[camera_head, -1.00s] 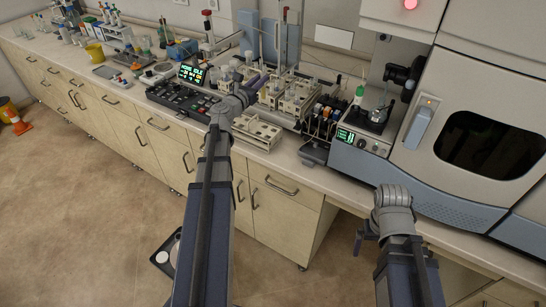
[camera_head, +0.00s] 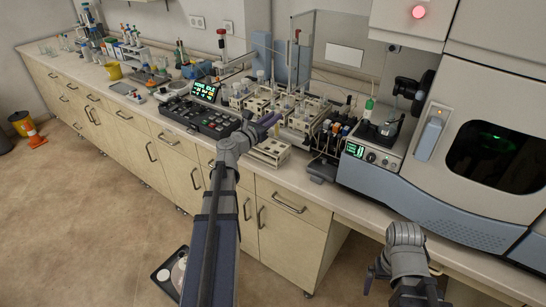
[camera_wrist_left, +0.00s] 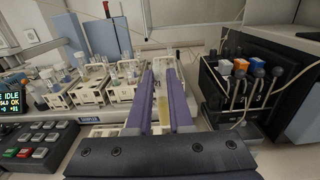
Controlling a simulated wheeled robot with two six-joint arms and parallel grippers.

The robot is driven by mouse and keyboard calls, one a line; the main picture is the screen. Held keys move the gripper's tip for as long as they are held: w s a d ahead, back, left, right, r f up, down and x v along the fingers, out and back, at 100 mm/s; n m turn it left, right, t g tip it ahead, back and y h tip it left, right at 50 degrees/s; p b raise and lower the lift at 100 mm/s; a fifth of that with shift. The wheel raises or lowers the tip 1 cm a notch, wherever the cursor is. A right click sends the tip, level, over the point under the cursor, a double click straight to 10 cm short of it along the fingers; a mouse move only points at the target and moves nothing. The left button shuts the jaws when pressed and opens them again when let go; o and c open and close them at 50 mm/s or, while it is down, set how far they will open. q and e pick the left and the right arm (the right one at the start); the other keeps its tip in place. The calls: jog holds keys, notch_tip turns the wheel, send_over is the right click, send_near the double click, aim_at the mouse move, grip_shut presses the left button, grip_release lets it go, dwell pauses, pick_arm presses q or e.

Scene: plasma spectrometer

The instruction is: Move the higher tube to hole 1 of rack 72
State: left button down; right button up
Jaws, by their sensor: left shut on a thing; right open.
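My left gripper (camera_head: 266,121) is over the sampler area in the head view. In the left wrist view its purple fingers (camera_wrist_left: 160,95) are shut on a clear tube (camera_wrist_left: 164,108) with yellowish liquid, held roughly upright. Several cream racks (camera_head: 262,106) with tubes stand on the sampler behind it; they also show in the left wrist view (camera_wrist_left: 92,90). A separate cream rack (camera_head: 271,151) with holes lies in front, near the counter edge, partly hidden by the gripper. My right gripper (camera_head: 370,281) is open and empty, low in front of the counter.
A black keypad console (camera_head: 205,117) with a lit display stands left of the racks. An upright sampler probe (camera_head: 295,60) rises over the racks.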

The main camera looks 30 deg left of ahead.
aim_at(273, 155)
pick_arm(q)
notch_tip(273, 155, down, 12)
jog(key=b, duration=1.1)
jog(key=shift+f, duration=0.2)
jog(key=shift+f, duration=0.2)
jog(key=c, duration=0.8)
grip_release()
jog(key=shift+r, duration=0.15)
jog(key=s, duration=0.8)
jog(key=s+a, duration=0.1)
jog(key=s, duration=0.3)
jog(key=shift+d, duration=0.1)
